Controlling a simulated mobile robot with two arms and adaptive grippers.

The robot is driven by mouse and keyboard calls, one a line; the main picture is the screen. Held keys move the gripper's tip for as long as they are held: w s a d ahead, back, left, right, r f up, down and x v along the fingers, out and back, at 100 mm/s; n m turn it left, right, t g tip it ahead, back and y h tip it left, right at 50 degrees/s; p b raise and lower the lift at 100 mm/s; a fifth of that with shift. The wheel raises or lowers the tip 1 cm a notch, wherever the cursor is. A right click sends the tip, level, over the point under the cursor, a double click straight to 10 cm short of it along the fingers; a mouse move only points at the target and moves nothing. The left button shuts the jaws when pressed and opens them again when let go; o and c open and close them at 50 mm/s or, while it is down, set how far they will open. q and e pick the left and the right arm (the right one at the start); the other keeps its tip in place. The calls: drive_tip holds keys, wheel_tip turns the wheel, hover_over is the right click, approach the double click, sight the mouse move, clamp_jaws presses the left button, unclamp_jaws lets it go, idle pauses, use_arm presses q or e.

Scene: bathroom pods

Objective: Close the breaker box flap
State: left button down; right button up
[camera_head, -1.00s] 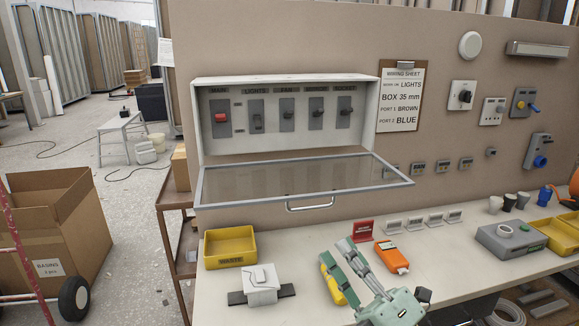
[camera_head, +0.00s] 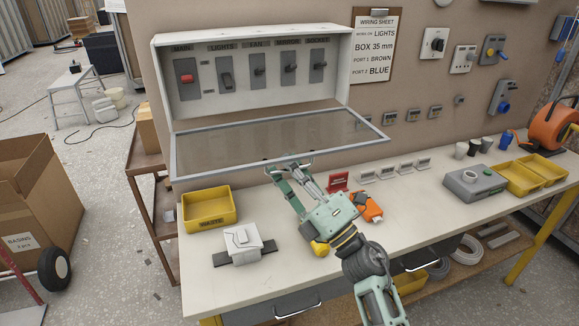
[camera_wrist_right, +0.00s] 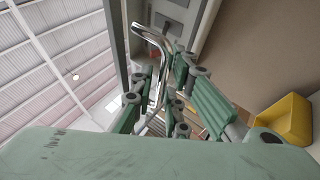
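The breaker box (camera_head: 250,112) is mounted on the wall panel with its row of switches exposed. Its framed, see-through flap (camera_head: 262,138) is open and juts out from the box's lower edge, roughly level. A metal handle (camera_wrist_right: 150,38) sits on the flap's front edge. My right gripper (camera_head: 288,172) is just below that edge with its fingers apart. In the wrist view, the right gripper (camera_wrist_right: 159,88) has the handle running between its open fingers; firm contact cannot be told. My left gripper is not in view.
The workbench below holds a yellow waste bin (camera_head: 208,210), a white junction box (camera_head: 243,243), a red sign (camera_head: 338,181) and an orange tool (camera_head: 370,208) near my right arm. A clipboard (camera_head: 372,48) hangs right of the box. Free air lies in front of the flap.

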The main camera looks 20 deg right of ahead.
drive_tip(key=shift+w, duration=0.1)
drive_tip(key=shift+c, duration=0.4)
drive_tip(key=shift+a+f, duration=0.1)
clamp_jaws()
